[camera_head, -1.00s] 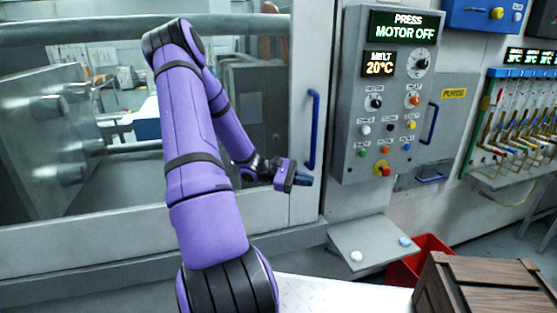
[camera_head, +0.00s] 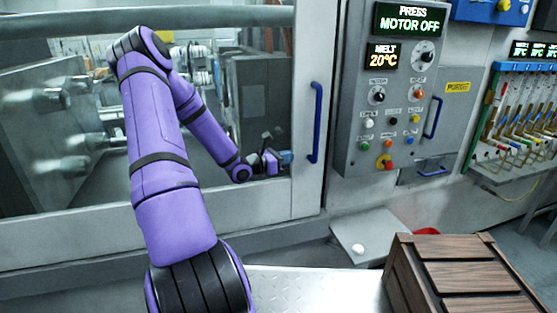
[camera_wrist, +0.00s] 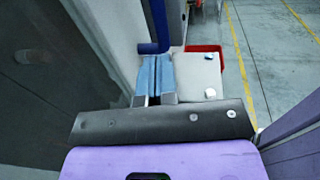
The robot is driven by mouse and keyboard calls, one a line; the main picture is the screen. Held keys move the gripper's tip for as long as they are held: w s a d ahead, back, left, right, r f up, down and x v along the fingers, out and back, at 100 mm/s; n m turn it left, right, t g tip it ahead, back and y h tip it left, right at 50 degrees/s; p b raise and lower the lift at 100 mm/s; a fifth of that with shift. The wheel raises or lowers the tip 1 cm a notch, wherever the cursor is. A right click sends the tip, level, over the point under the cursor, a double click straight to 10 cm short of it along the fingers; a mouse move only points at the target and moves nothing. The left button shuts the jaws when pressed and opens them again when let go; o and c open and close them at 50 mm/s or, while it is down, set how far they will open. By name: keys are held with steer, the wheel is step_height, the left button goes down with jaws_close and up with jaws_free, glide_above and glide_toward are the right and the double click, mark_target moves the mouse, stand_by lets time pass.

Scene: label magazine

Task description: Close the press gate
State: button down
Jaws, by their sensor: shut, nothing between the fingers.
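The press gate (camera_head: 308,60) is a pale grey frame around a large clear window, with the press inside showing through it. Its upright blue bar handle (camera_head: 315,122) is near the right edge, beside the control panel. My gripper (camera_head: 286,157) is in front of the window's lower right corner, a little left of the handle in the head view. In the wrist view, the light blue fingers (camera_wrist: 155,76) are together and empty, pointing at the lower end of the dark blue handle (camera_wrist: 156,46). I cannot tell whether they touch it.
The control panel (camera_head: 390,110) reads PRESS MOTOR OFF and stands right of the gate. A grey sloped plate (camera_head: 375,230), a red bin (camera_head: 427,231) and a wooden crate (camera_head: 465,275) are low on the right. Floor with yellow lines is clear beyond in the wrist view.

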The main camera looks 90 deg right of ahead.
mark_target(307, 152)
steer(key=x, duration=0.8)
steer(key=shift+s+d, duration=0.1)
steer(key=shift+s, duration=0.1)
steer(key=x, duration=0.3)
steer(key=a+x, duration=0.1)
steer(key=shift+s+d+r, duration=0.15)
steer(key=shift+s+d, duration=0.05)
steer(key=shift+s, duration=0.45)
